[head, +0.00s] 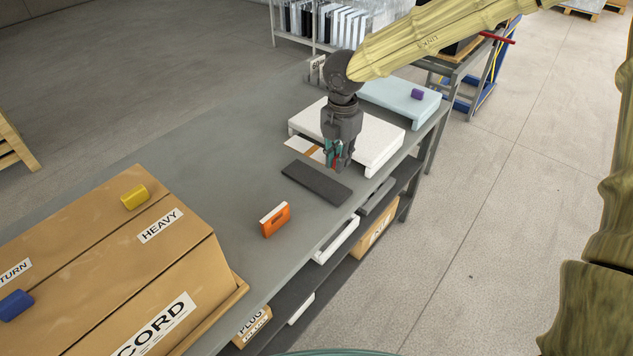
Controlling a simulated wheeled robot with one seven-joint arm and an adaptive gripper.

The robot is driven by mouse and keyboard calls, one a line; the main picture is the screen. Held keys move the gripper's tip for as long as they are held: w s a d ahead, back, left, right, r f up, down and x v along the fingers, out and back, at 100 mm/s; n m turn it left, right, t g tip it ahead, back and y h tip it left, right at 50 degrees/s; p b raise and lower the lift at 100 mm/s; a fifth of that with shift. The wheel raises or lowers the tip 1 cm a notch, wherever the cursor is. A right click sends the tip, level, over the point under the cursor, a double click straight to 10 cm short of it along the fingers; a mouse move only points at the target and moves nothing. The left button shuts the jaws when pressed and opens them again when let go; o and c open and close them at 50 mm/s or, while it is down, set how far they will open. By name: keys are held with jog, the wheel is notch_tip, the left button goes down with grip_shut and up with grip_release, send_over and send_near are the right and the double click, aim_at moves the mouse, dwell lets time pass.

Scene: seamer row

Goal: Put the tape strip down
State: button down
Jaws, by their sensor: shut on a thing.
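My gripper (338,163) points down over the grey bench, in front of the white raised board and near the far end of the dark grey slab. A flat white and brown piece (303,147) lies on the bench just left of the fingers.
The dark grey slab (316,184) and an orange block (275,220) are on the bench (215,165). The white board (380,150) and a pale blue board (400,100) stand behind. Large cardboard boxes (140,250) fill the lower left. The bench's left middle is clear.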

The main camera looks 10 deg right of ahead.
aim_at(336, 195)
jog(key=shift+f, duration=4.95)
jog(key=shift+f, duration=0.1)
jog(key=c, duration=1.4)
grip_release()
notch_tip(336, 195, up, 12)
jog(key=shift+s+r, duration=0.1)
